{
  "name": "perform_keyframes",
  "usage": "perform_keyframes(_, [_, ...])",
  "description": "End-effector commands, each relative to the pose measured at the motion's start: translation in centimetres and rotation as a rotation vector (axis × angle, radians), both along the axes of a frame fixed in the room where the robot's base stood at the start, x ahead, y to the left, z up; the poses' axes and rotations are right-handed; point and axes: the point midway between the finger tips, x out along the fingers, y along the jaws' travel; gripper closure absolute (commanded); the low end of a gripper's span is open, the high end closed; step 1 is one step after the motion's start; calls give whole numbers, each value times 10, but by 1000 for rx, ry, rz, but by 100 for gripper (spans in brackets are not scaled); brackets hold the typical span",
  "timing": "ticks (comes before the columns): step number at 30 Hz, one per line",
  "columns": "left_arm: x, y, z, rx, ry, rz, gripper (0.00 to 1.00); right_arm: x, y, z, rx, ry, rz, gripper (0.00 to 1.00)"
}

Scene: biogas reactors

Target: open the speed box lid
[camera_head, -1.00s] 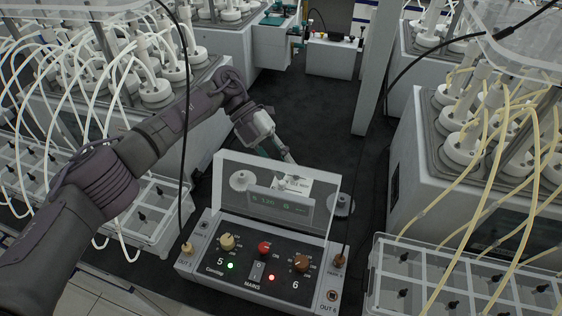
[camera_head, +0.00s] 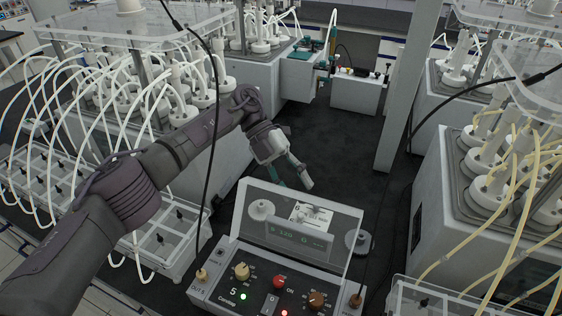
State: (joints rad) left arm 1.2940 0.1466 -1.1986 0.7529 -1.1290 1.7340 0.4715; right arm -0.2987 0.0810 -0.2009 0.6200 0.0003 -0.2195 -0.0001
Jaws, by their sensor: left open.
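The speed box (camera_head: 228,288) is a pale control box with a dark knob panel at the bottom centre, cut off by the picture's lower edge. Its clear lid (camera_head: 340,222) stands steeply up behind the knobs. A display with green characters (camera_head: 298,238) shows through the lid. My left gripper (camera_head: 291,180) reaches in from the upper left. It is open and empty, its fingers just beyond the lid's upper edge in the picture. I cannot tell whether a fingertip touches the lid. My right gripper is out of view.
Reactors with white tubes (camera_head: 185,105) stand at left, and reactors with yellow tubes (camera_head: 490,160) at right. A grey post (camera_head: 400,90) rises behind the box. Black cables hang near both sides of the box. Dark floor (camera_head: 335,135) lies clear beyond it.

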Motion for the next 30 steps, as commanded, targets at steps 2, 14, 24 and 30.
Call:
perform_keyframes(2, [12, 11, 14, 0, -2, 5, 52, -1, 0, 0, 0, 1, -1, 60])
perform_keyframes(14, [41, 41, 47, 2, 0, 1, 52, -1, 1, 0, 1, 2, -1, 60])
perform_keyframes(24, [44, 47, 54, -1, 0, 1, 52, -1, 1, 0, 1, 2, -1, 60])
perform_keyframes(30, [44, 47, 54, -1, 0, 0, 52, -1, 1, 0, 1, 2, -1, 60])
